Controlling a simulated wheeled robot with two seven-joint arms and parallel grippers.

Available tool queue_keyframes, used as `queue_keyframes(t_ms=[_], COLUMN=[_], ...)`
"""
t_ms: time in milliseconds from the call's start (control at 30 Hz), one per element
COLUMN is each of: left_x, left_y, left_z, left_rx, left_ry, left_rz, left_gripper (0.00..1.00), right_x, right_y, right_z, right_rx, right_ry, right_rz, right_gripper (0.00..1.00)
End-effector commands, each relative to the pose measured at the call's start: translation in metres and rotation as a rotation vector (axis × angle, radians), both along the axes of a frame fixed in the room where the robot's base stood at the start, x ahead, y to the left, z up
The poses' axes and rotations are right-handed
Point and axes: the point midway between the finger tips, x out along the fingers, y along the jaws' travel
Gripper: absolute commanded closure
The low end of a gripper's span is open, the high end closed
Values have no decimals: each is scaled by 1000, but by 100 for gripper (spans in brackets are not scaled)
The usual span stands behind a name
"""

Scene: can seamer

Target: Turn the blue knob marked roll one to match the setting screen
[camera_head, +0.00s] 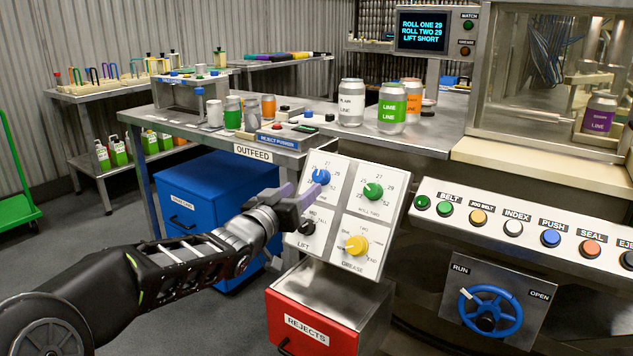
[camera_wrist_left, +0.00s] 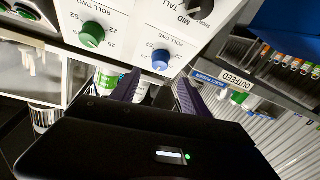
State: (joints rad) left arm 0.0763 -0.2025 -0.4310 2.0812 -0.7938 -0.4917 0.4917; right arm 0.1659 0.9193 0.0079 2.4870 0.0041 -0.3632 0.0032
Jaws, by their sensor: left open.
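The blue knob (camera_head: 321,176) of roll one is at the upper left of a white dial panel (camera_head: 337,207). It also shows in the wrist view (camera_wrist_left: 160,59), between the lines of my two fingertips. Which number it points to is too small to tell. My left gripper (camera_head: 294,193) is open, its purple-grey fingers pointing at the knob. In the wrist view its fingertips (camera_wrist_left: 158,80) stand apart with the knob just beyond; contact cannot be told. The setting screen (camera_head: 423,31) reads roll one 29, roll two 29, lift short. My right gripper is not in view.
The green roll two knob (camera_head: 373,191), black lift knob (camera_head: 307,227) and yellow grease knob (camera_head: 356,245) share the panel. A red rejects bin (camera_head: 313,318) is below. A button row (camera_head: 513,226) and blue handwheel (camera_head: 491,311) are at right. Cans stand on the bench behind.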

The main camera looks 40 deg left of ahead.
Motion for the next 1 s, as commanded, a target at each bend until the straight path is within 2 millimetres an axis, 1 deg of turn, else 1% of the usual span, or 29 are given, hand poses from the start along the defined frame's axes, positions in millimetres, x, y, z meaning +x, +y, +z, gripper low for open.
queue_keyframes(t_ms=[167, 267, 500, 600, 733, 967, 1000], left_x=[10, 23, 60, 71, 77, 77, 77], left_y=[1, 3, 9, 11, 12, 12, 12], left_z=[-2, -2, -2, -2, -2, -1, -1], left_rx=[1, 1, 2, 0, 0, -1, -1], left_ry=[2, 3, 3, 3, 3, 3, 3], left_rz=[-1, -2, -2, -2, -2, -1, -1], left_gripper=[47, 47, 47, 47, 47, 47, 49], right_x=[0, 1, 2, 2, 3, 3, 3], right_y=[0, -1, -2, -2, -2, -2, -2], right_z=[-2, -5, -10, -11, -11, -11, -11], right_rx=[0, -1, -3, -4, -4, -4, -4], right_ry=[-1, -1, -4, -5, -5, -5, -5], right_rz=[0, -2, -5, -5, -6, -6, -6], right_gripper=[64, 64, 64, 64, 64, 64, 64])
